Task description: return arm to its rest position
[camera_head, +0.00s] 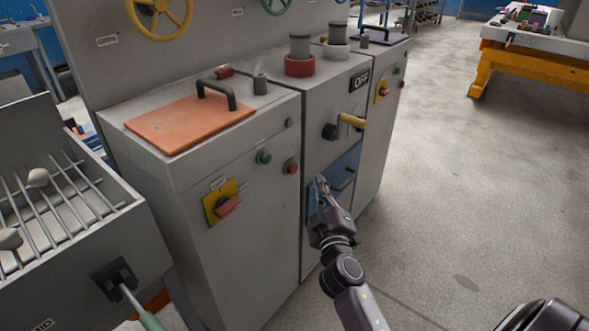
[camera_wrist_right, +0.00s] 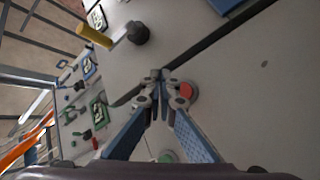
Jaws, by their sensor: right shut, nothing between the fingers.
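My right gripper (camera_head: 320,184) is in front of the middle grey cabinet, near a blue panel (camera_head: 346,180) with a dark handle. In the right wrist view my right gripper (camera_wrist_right: 158,76) has its fingertips together with nothing between them. A red button (camera_wrist_right: 187,90) shows just behind the fingertips there; I cannot tell how close they are to it. My left gripper is not in view.
The cabinet has an orange lid (camera_head: 190,118), a yellow-handled lever (camera_head: 350,121), an OFF sign (camera_head: 361,80) and a yellow-plated red switch (camera_head: 227,205). A grate box (camera_head: 60,200) stands at left. Open floor (camera_head: 480,190) lies to the right.

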